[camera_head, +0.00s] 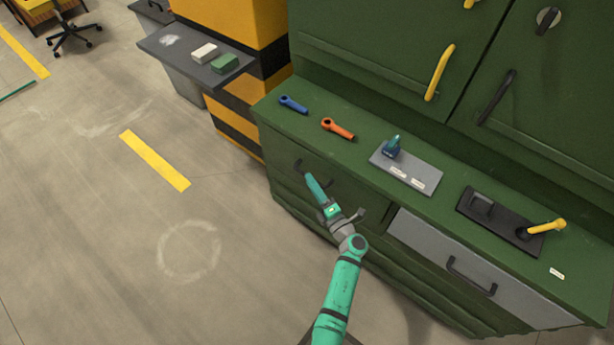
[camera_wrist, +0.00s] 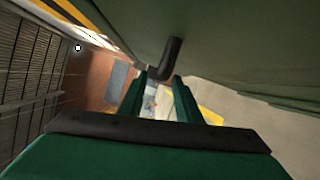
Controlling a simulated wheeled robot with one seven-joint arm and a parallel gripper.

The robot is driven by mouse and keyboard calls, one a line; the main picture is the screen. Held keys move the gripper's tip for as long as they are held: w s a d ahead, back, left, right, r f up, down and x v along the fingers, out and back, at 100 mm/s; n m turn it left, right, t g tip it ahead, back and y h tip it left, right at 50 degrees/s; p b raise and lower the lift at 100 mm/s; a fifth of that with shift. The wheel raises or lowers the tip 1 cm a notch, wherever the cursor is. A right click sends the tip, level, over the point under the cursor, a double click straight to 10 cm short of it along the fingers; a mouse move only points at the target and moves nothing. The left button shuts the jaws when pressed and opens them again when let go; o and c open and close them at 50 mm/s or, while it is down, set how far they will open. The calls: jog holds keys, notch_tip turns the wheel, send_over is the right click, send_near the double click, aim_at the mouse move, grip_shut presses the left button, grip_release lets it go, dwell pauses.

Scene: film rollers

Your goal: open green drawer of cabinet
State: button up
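The green cabinet (camera_head: 268,113) stands at the right of the head view. Its green drawer (camera_head: 345,183) is at the left under the worktop and looks flush with the cabinet front. The drawer's dark handle (camera_head: 299,166) shows just beyond my fingertips; my arm and gripper hide part of the drawer. My gripper (camera_head: 309,178) is in front of the drawer. In the wrist view my gripper (camera_wrist: 158,82) has its two green fingers apart, with the dark handle (camera_wrist: 171,58) just ahead of them. I cannot tell whether the handle lies between the fingers; no grip shows.
A grey drawer (camera_head: 465,265) is to the right. The worktop bears a blue tool (camera_head: 293,104), an orange tool (camera_head: 338,128), a grey plate (camera_head: 405,170) and a black plate (camera_head: 500,220). A yellow-black cabinet (camera_head: 235,100) stands at the left. Open floor (camera_head: 110,210) lies left.

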jog(key=shift+x, duration=1.8)
jog(key=shift+c, duration=0.7)
grip_shut()
